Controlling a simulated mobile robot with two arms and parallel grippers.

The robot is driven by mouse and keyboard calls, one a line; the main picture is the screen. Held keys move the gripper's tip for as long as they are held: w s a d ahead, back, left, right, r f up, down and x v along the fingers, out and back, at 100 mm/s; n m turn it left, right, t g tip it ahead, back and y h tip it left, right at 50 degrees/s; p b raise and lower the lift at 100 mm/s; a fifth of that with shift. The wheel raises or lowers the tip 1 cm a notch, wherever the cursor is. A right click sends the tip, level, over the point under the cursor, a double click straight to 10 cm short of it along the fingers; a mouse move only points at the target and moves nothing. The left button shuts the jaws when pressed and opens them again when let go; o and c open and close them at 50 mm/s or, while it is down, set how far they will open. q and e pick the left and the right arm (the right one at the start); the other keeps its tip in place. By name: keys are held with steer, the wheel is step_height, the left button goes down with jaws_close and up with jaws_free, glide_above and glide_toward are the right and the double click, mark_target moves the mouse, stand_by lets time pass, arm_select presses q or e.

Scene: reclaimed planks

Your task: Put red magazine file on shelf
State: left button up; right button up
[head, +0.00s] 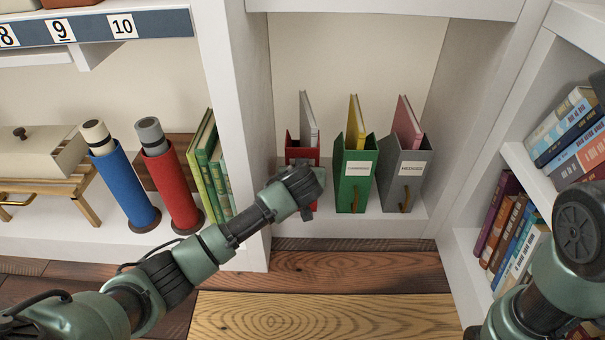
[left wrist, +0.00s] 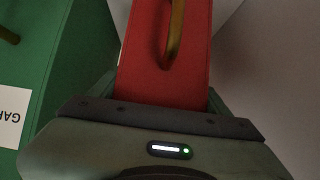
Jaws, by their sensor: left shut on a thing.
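The red magazine file (head: 303,154) stands upright in the white shelf bay, at the left of a row of files, with a pale book in it. My left gripper (head: 312,183) is in front of its lower part and shut on it, hiding much of its front. In the left wrist view the red file (left wrist: 190,65) rises between the jaws, with its brass pull in sight. The shelf (head: 390,227) lies under the files. My right arm shows at the lower right of the head view, but its gripper is out of sight.
A green file (head: 353,187) and a grey file (head: 398,182) stand just right of the red one. A white upright (head: 235,130) bounds the bay on the left. Book shelves (head: 520,160) stand at right. Blue (head: 122,185) and red cylinders (head: 172,185) stand further left.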

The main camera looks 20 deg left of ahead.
arm_select(q)
steer(key=shift+w+r, duration=0.1)
steer(key=shift+r, duration=0.05)
steer(key=o, duration=2.1)
steer(key=shift+f, duration=0.2)
steer(key=shift+r, duration=0.1)
